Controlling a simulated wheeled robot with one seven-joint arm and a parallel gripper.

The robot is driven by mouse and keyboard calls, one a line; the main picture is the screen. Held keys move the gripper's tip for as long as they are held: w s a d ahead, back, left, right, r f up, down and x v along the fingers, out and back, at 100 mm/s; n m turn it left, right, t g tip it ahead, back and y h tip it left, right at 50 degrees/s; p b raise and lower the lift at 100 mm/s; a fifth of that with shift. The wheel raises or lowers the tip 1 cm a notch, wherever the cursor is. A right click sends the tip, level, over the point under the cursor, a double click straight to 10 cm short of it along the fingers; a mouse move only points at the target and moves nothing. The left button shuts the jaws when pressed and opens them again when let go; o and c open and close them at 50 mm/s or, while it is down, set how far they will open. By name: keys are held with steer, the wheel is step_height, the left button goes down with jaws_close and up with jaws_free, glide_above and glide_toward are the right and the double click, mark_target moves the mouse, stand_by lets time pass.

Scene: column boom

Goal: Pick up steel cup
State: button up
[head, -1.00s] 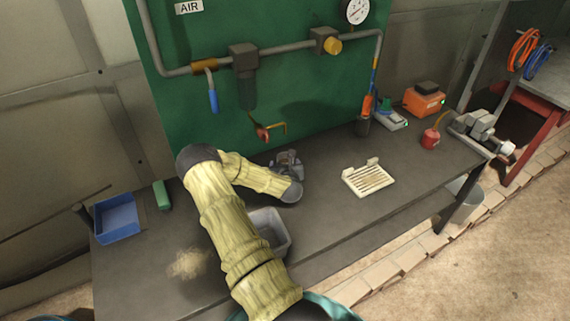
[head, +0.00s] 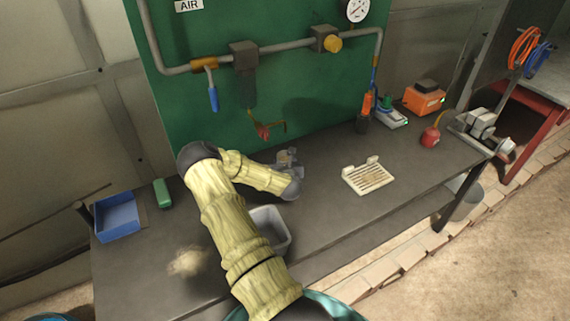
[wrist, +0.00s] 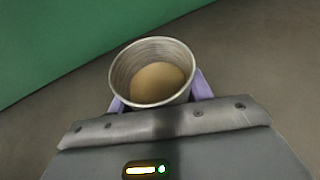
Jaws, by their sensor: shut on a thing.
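The steel cup (wrist: 152,72) is a ribbed metal cup with a tan inside bottom, seen from above in the wrist view. My gripper (wrist: 158,98) is shut on it, with a pale purple finger showing at each side of the cup. In the head view the cup (head: 284,157) is small and partly hidden by my gripper (head: 288,165), near the back of the dark bench. I cannot tell whether the cup touches the bench top.
A grey bin (head: 272,228) stands beside my arm, and a white slatted rack (head: 369,176) lies to the right. A blue tray (head: 117,217) and a green block (head: 162,193) are at the left. A red-handled valve (head: 263,131) projects from the green panel behind my gripper.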

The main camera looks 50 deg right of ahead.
steer(key=shift+r, duration=0.1)
steer(key=shift+s+r+b, duration=0.15)
steer(key=shift+b, duration=0.25)
steer(key=r, duration=0.2)
steer(key=r+b, duration=0.1)
steer(key=r, duration=0.1)
steer(key=r+b, duration=0.1)
steer(key=r, duration=0.1)
steer(key=shift+s+a+r, duration=0.15)
steer(key=shift+s+r, duration=0.05)
steer(key=shift+s, duration=0.2)
steer(key=s+a, duration=0.1)
steer(key=s, duration=0.4)
steer(key=s+a+b, duration=0.1)
steer(key=s+a, duration=0.1)
steer(key=s, duration=0.4)
steer(key=s+a+b, duration=0.1)
steer(key=s+a, duration=0.1)
steer(key=s, duration=0.4)
steer(key=shift+s+a+r, duration=0.1)
steer(key=shift+a+r, duration=0.1)
steer(key=shift+s+a+f, duration=0.1)
steer(key=shift+s+a, duration=0.1)
steer(key=shift+s, duration=0.2)
